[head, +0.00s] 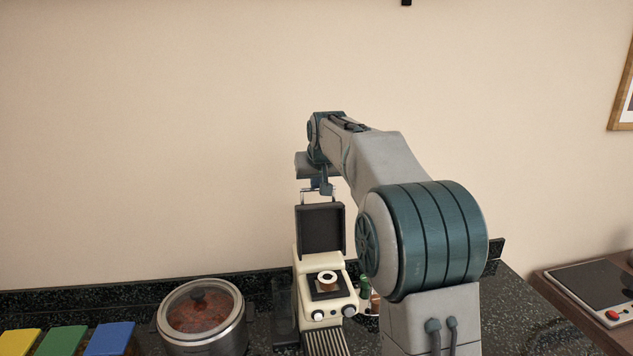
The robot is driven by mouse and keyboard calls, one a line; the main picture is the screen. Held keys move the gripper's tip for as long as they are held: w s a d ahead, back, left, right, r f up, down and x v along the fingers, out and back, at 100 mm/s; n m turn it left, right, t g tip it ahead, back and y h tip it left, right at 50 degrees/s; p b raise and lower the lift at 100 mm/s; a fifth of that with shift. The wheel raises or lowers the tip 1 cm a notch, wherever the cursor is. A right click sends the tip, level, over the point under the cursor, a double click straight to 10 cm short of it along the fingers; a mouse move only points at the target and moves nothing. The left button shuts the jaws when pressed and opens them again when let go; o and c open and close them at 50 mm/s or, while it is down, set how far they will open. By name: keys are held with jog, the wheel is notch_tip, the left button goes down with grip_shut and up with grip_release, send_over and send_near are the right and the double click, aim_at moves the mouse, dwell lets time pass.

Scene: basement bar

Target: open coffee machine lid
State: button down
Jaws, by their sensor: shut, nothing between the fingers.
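The coffee machine (308,271) is cream with two knobs on its front and stands on the dark counter. Its dark square lid (320,230) stands up, roughly upright, at the back of the machine. The top below it is exposed, with a white ring on a dark square. My gripper (320,191) is shut and empty, just above the lid's top edge. I cannot tell whether it touches the lid. My arm reaches over from the right and covers part of the view to the right of the machine.
A metal pot with a glass lid (203,318) stands left of the machine. Yellow, green and blue blocks (108,339) are at the far left. A small green bottle (365,290) is close on the machine's right. The wall (150,130) rises behind the counter.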

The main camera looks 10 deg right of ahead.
jog(key=b, duration=0.3)
jog(key=shift+s+f+t, duration=0.3)
jog(key=shift+s+t, duration=0.05)
jog(key=shift+t, duration=0.05)
jog(key=s+t+b, duration=0.1)
jog(key=b, duration=0.2)
jog(key=shift+r, duration=0.1)
jog(key=shift+s+r+b, duration=0.35)
jog(key=shift+s+b, duration=0.55)
jog(key=shift+b, duration=0.15)
jog(key=shift+s+r, duration=0.1)
jog(key=shift+s, duration=0.05)
